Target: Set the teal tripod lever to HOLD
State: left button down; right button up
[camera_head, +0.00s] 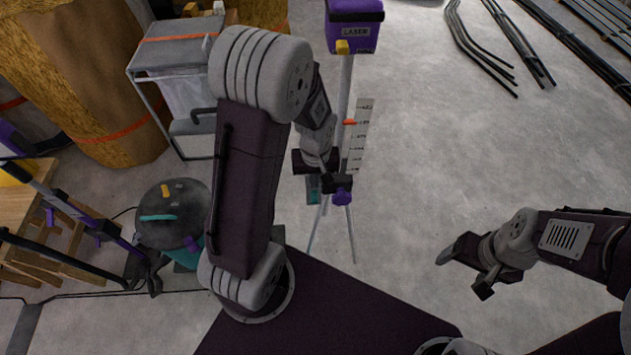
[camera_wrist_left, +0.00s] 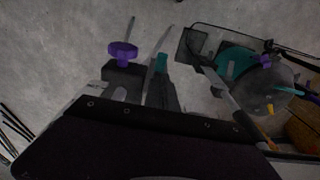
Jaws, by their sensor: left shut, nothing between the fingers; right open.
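The tripod (camera_head: 346,90) stands upright beyond my left arm, with a purple laser box on top and a collar with a purple knob (camera_head: 342,197) low on it. The teal lever (camera_head: 313,186) shows in part beside that collar, left of the knob. In the left wrist view the teal lever (camera_wrist_left: 161,63) is right of the purple knob (camera_wrist_left: 123,52). My left gripper (camera_head: 318,166) is shut and empty, right at the lever; I cannot tell whether it touches. The HOLD mark and the lever's setting are not readable. My right gripper (camera_head: 465,270) is open and empty, over bare floor.
A scale strip (camera_head: 358,140) with a red marker stands along the tripod. A grey bucket-like vacuum (camera_head: 172,215) and a wheeled cart (camera_head: 170,60) are at the left. Dark pipes (camera_head: 480,50) lie at the back right.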

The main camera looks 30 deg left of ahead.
aim_at(315, 197)
pick_arm(q)
jog(key=f, duration=0.2)
jog(key=f+b, duration=0.1)
jog(key=f, duration=0.4)
jog(key=shift+w+a+b, duration=0.2)
jog(key=shift+w+b, duration=0.15)
jog(key=shift+w, duration=0.05)
